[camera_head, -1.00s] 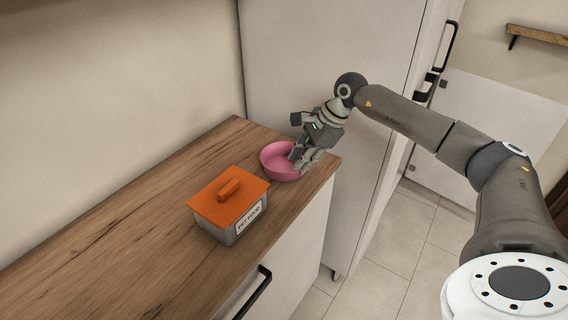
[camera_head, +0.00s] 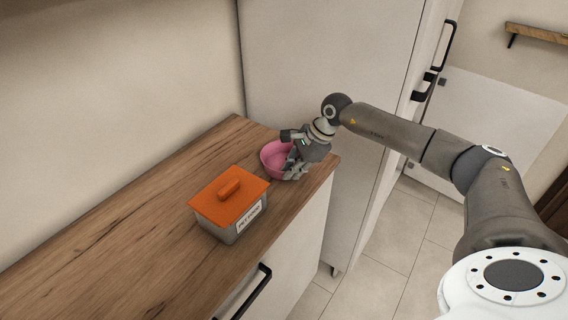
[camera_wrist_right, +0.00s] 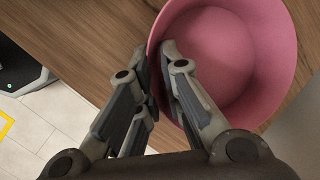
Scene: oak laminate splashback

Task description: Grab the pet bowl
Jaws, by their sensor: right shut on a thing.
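The pink pet bowl (camera_head: 272,158) stands upright on the wooden counter near its far right corner. It also fills the upper right of the right wrist view (camera_wrist_right: 232,60). My right gripper (camera_head: 291,168) is at the bowl's right side. In the right wrist view my right gripper (camera_wrist_right: 160,60) is shut on the bowl's rim, with one finger inside the bowl and the other outside. The fingers hide part of the near wall. My left gripper is in neither view.
A grey container (camera_head: 232,226) labelled pet food, with an orange lid (camera_head: 228,196), stands on the wooden counter (camera_head: 130,235) just left of the bowl. A tall pale cabinet (camera_head: 300,60) rises behind. The left of the counter is clear.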

